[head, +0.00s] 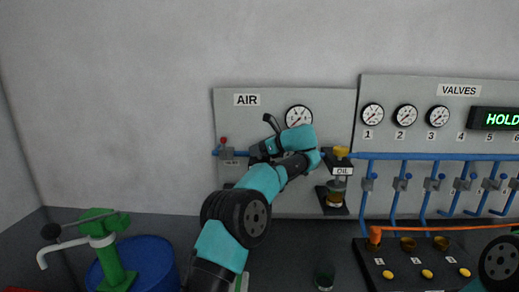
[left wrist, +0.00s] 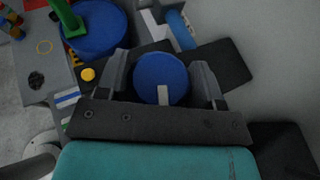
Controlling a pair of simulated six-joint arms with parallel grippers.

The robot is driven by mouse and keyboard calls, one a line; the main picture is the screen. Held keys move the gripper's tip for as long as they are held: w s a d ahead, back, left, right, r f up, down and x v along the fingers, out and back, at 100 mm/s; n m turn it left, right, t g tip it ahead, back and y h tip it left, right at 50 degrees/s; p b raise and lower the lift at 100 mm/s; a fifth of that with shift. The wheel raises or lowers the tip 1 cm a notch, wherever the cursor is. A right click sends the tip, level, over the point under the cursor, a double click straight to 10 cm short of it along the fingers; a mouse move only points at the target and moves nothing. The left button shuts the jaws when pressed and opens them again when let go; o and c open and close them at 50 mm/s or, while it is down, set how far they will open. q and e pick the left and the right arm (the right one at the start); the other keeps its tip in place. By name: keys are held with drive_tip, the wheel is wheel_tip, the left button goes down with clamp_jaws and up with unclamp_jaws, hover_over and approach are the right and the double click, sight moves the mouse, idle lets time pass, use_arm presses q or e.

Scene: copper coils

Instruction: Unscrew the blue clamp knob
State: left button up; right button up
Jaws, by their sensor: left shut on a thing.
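The blue clamp knob (left wrist: 158,72) shows in the left wrist view as a round blue disc with a pale mark on its near edge. It sits between the two grey fingers of my left gripper (left wrist: 162,82), which is shut on it. In the head view my left gripper (head: 256,152) is at the AIR panel (head: 232,122), below and left of its round gauge. The knob is hidden behind the gripper and wrist there. My right gripper is not in view.
A yellow-topped OIL unit (head: 340,168) stands just right of my left wrist. A blue pipe (head: 395,156) runs right along the VALVES panel (head: 425,92). A blue drum (head: 152,258) with a green pump (head: 108,245) stands lower left. A three-button box (head: 412,272) is lower right.

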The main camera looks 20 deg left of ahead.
use_arm(q)
drive_tip(key=shift+n+g, duration=0.5)
drive_tip(key=o, duration=0.9)
